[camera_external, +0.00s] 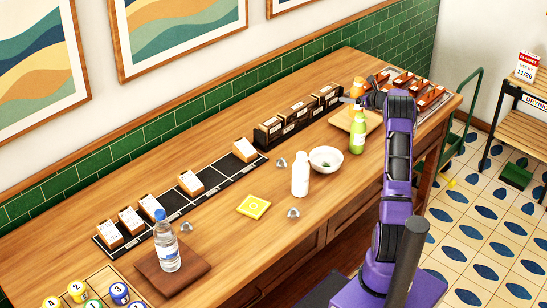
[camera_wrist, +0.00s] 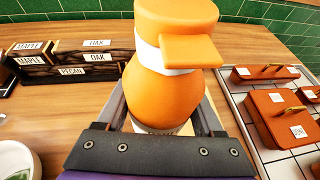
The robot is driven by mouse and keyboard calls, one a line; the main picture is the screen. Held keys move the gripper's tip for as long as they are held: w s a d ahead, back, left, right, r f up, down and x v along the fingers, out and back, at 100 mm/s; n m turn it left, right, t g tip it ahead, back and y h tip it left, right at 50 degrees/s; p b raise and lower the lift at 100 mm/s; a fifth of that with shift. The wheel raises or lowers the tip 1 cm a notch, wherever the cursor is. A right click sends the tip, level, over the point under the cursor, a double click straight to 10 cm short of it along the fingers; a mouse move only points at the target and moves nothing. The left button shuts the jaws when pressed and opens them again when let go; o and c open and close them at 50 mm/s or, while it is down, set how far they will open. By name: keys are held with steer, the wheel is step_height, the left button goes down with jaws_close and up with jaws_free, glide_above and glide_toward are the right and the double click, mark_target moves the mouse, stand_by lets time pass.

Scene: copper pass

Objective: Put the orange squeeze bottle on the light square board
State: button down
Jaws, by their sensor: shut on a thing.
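The orange squeeze bottle (camera_wrist: 165,85) fills the middle of the wrist view, upright, with a pale band below its orange spouted cap. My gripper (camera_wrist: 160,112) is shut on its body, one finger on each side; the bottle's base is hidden. In the external view the bottle (camera_external: 356,86) shows at the far part of the counter, partly behind my gripper. The light square board (camera_external: 373,119) lies just below it in the picture, partly hidden by my arm and a green bottle (camera_external: 357,137). I cannot tell whether the orange bottle touches anything below.
A white bowl (camera_external: 325,159) and a white bottle (camera_external: 300,174) stand nearer on the counter. Dark labelled blocks (camera_wrist: 80,60) are left of my gripper. A tray with reddish-brown boxes (camera_wrist: 278,118) is on the right. A water bottle (camera_external: 166,240) stands on a dark board.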

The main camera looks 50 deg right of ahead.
mark_target(361, 110)
steer(key=shift+f, duration=2.55)
steer(key=shift+f+b, duration=0.1)
steer(key=shift+b, duration=0.2)
steer(key=shift+f, duration=0.15)
steer(key=shift+c, duration=1.5)
jaws_free()
steer(key=shift+s+r, duration=0.1)
steer(key=shift+r, duration=0.25)
steer(key=v, duration=1.1)
steer(key=shift+s+a, duration=0.15)
steer(key=shift+s, duration=0.25)
